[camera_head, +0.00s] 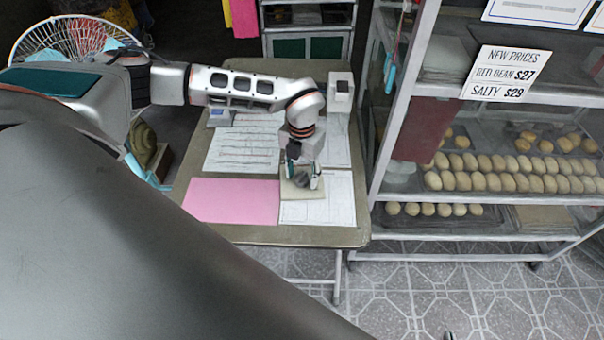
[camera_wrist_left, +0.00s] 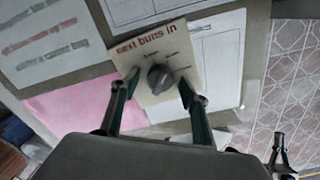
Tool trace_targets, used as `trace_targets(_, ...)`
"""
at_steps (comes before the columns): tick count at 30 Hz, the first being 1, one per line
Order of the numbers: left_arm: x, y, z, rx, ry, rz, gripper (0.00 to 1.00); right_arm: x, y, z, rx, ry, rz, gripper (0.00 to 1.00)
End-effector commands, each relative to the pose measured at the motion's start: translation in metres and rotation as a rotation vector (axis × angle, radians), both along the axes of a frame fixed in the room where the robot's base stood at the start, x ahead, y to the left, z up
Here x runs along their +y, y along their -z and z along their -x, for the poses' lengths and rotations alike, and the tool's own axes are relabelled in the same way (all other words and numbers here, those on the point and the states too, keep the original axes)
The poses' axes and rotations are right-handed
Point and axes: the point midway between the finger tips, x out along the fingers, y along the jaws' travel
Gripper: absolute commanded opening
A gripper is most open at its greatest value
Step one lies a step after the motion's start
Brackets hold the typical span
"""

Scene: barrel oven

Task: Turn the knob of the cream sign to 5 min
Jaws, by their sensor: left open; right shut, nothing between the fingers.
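The cream sign (camera_head: 303,193) lies on the table. In the left wrist view the sign (camera_wrist_left: 182,42) carries red lettering that reads like "next buns in", with small marks around a dark grey round knob (camera_wrist_left: 158,79). The marks are too small to read, and I cannot tell which one the knob points at. My left gripper (camera_head: 302,182) is above the sign, open, with its fingertips (camera_wrist_left: 158,90) on either side of the knob and apart from it. My right gripper (camera_wrist_left: 279,148) shows at the lower right of the left wrist view, shut and empty, away from the sign.
A pink sheet (camera_head: 232,201) and white printed papers (camera_head: 242,147) lie on the table (camera_head: 300,235) around the sign. A small white box (camera_head: 341,92) stands at the table's back right. A glass case with trays of buns (camera_head: 500,182) stands to the right.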

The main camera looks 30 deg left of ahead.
Motion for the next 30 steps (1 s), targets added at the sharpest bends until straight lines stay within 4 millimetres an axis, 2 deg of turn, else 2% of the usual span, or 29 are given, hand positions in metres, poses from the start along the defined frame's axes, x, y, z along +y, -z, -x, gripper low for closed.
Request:
trace_targets(4,0.0,0.0,0.0,0.0,0.0,0.0,0.45,0.0,0.0,0.0,0.0,0.0,0.0,0.0)
trace_targets(5,0.0,0.0,0.0,0.0,0.0,0.0,0.42,0.0,0.0,0.0,-0.001,0.0,0.0,0.0)
trace_targets(9,0.0,0.0,0.0,0.0,0.0,0.001,0.06,0.0,0.0,0.0,-0.001,0.0,0.0,0.0)
trace_targets(20,0.0,-0.001,0.0,-0.001,-0.032,0.001,0.06,0.0,-0.003,-0.002,-0.004,0.0,-0.001,0.0)
trace_targets(30,0.0,-0.001,0.0,0.001,-0.241,0.001,0.06,0.0,-0.012,-0.003,-0.007,0.0,0.0,0.0)
